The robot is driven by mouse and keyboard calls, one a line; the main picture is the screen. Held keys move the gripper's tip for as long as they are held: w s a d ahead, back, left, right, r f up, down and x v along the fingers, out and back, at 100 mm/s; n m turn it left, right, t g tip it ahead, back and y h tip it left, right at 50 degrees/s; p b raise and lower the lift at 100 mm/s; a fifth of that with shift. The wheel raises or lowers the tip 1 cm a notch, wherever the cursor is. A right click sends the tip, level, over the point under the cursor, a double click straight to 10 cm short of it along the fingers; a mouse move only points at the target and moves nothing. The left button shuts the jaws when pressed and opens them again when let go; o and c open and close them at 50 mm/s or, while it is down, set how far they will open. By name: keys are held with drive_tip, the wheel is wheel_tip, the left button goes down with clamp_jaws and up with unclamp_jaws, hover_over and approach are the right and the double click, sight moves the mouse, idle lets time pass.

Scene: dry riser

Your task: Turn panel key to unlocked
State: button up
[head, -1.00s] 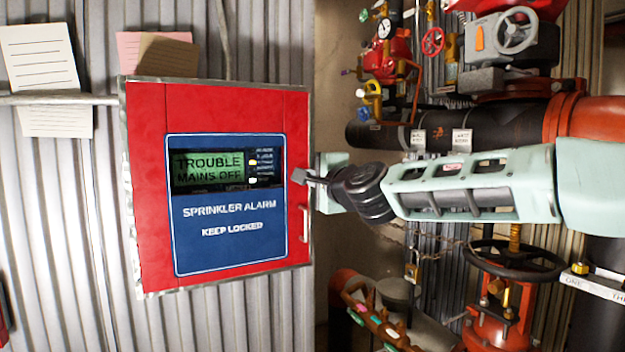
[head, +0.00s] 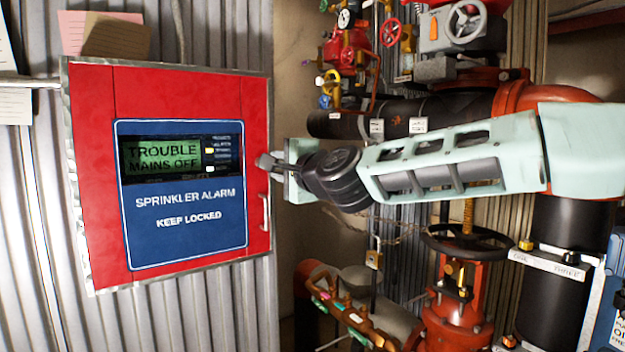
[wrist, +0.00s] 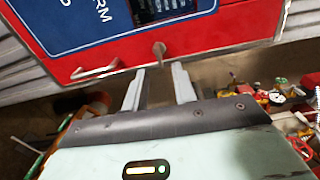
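The red alarm panel (head: 190,85) hangs on the corrugated wall at the left of the head view. Its display (head: 162,155) reads "TROUBLE MAINS OFF". In the wrist view a small grey key (wrist: 159,49) sticks out of the red door near its edge. My gripper (wrist: 159,69) is open, its two fingers apart and empty. The key lies just beyond the fingertips, about in line with the gap; no contact shows. In the head view my gripper (head: 266,163) is at the panel's right edge, and I cannot make out the key there.
A door handle (head: 265,213) is just below my gripper on the panel; it also shows in the wrist view (wrist: 95,70). Pipes, a black handwheel (head: 468,242) and red valves (head: 352,55) fill the right side. Paper notes (head: 115,38) hang above the panel.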

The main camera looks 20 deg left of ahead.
drive_tip(key=b+v, duration=0.3)
drive_tip(key=v, duration=1)
drive_tip(key=shift+s+d, duration=0.15)
drive_tip(key=shift+s, duration=0.05)
